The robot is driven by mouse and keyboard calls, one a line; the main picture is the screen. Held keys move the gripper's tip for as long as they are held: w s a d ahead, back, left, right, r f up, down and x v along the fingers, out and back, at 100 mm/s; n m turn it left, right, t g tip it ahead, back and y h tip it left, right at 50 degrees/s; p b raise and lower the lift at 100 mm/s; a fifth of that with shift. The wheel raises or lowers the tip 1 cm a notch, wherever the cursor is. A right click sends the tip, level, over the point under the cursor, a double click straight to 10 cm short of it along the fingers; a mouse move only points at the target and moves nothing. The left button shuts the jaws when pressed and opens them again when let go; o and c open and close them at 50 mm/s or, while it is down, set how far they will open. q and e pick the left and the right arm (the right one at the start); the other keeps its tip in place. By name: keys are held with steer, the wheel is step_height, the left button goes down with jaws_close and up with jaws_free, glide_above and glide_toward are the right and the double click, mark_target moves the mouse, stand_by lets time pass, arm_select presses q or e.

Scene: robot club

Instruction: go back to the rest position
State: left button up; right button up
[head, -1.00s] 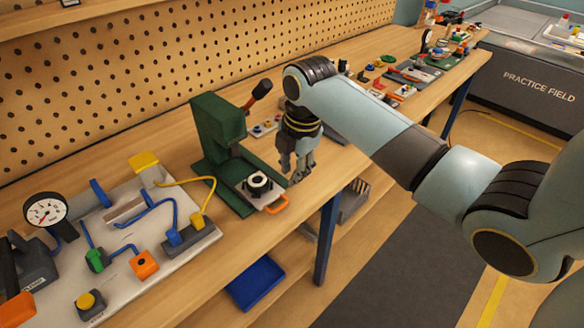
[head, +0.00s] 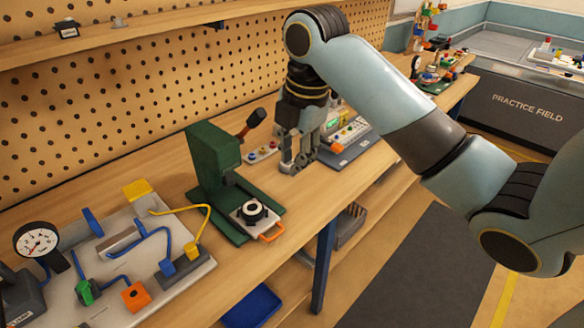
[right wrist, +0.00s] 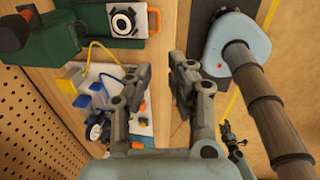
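My right gripper (head: 297,163) hangs fingers-down in the head view, over the bench just right of the green press. In the right wrist view its two fingers (right wrist: 157,80) are spread apart, with nothing between them. The right arm reaches in from the right side of the head view. My left gripper is not in the head view. A small dark claw-like shape at the lower right of the right wrist view may be it, but it is too small to tell.
The green press (head: 213,165) holds a round black-and-white part (head: 254,211) with an orange handle. A board with hoses (head: 140,255) and a gauge (head: 37,241) lie left of it. The pegboard wall (head: 120,110) is behind. The floor mat (head: 420,275) is clear.

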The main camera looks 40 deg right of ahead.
stand_by(0.5)
steer(key=s+f+m+g+b, duration=0.15)
steer(key=s+f+b, duration=0.45)
steer(key=f, duration=0.9)
steer(key=s+a+f+m+g+b, duration=0.15)
steer(key=s+f+b, duration=0.4)
steer(key=f, duration=0.95)
steer(key=s+f+m+g+b, duration=0.1)
steer(key=s+f+m+b, duration=0.4)
steer(key=f, duration=1)
steer(key=s+f+m+t+h+b, duration=0.1)
steer(key=s+f+m+b, duration=0.7)
steer(key=s+f, duration=1.5)
steer(key=f+m+t, duration=0.1)
steer(key=m, duration=0.2)
steer(key=shift+s+f+t, duration=0.25)
steer(key=shift+s+t, duration=0.1)
steer(key=shift+t, duration=0.05)
